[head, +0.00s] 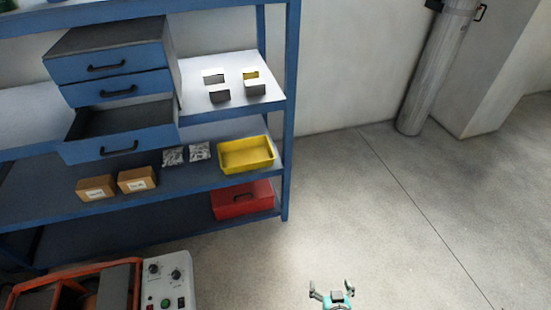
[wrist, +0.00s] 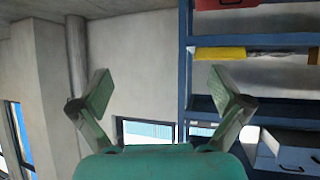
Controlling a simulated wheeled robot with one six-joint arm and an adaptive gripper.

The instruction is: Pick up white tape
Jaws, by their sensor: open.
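My gripper (head: 333,291) is at the bottom of the head view, in front of open floor and right of the blue shelf rack. Its two fingers are spread, with nothing between them; the wrist view also shows the gripper (wrist: 164,90) open and empty. I cannot clearly make out the white tape. On the rack's white upper shelf stand several small items: a white-topped one (head: 213,76), a yellow-topped one (head: 251,74) and two grey-fronted ones (head: 220,96) in front. The white one may be the tape, but it is too small to tell. My gripper is well apart from them.
The blue rack (head: 288,120) holds a drawer unit (head: 112,68) with its bottom drawer open, a yellow bin (head: 246,168), cardboard boxes (head: 97,188), silvery packets and a red box (head: 243,204). An orange-framed machine (head: 167,285) stands lower left. The floor at right is clear.

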